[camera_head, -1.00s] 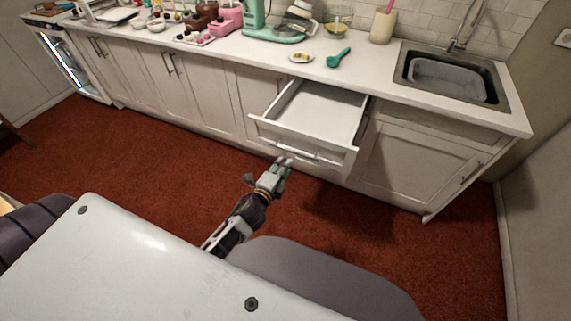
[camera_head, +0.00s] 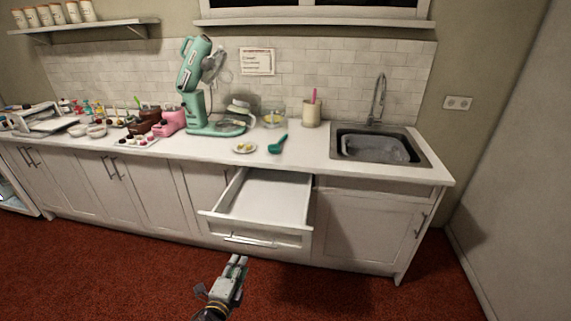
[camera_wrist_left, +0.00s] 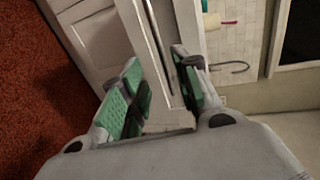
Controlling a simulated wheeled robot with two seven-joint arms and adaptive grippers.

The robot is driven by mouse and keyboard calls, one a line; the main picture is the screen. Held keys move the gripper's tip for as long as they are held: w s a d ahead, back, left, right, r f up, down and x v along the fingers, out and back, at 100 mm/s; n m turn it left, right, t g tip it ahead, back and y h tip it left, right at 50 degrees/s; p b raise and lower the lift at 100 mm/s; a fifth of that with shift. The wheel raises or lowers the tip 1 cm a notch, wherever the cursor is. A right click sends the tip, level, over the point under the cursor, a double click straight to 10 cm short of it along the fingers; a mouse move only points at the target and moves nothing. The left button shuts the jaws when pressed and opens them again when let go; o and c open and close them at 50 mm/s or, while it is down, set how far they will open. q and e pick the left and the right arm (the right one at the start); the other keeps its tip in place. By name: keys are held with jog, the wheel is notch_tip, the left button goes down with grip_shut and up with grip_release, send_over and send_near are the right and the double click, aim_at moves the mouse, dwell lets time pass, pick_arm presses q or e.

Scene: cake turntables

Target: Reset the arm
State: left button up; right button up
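My left gripper (camera_head: 238,262) is in front of and below the pulled-out white drawer (camera_head: 262,198) in the head view. Its fingertips are close to the drawer's metal handle (camera_head: 250,240) but look apart from it. In the left wrist view my left gripper (camera_wrist_left: 160,75) has its green-padded fingers spread, with nothing held between them. White drawer and cabinet fronts show beyond the gap. The drawer is open and looks empty. My right gripper is not in view.
Red carpet (camera_head: 120,275) leaves free floor in front of the cabinets.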

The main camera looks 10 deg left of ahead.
pick_arm(q)
jog(key=s+a+f+n+g, duration=0.15)
jog(key=s+f, duration=0.25)
jog(key=f, duration=0.7)
jog(key=s+a+f+n+g, duration=0.1)
jog(key=s+f+n+g, duration=0.25)
jog(key=f, duration=0.85)
jog(key=s+a+f+n+g, duration=0.15)
jog(key=s+f, duration=0.25)
jog(key=f, duration=0.7)
jog(key=s+a+f+n+g, duration=0.2)
jog(key=s+f, duration=0.4)
jog(key=s, duration=0.3)
jog(key=s+a+f+n+g+y, duration=0.1)
jog(key=s+a+f+n+g, duration=0.1)
jog(key=s+f, duration=0.5)
jog(key=s+a+f+n+g, duration=0.2)
jog(key=s+f+n+g, duration=0.2)
jog(key=s, duration=0.9)
notch_tip(320, 180, down, 2)
jog(key=shift+f+n, duration=0.25)
jog(key=shift+n, duration=0.4)
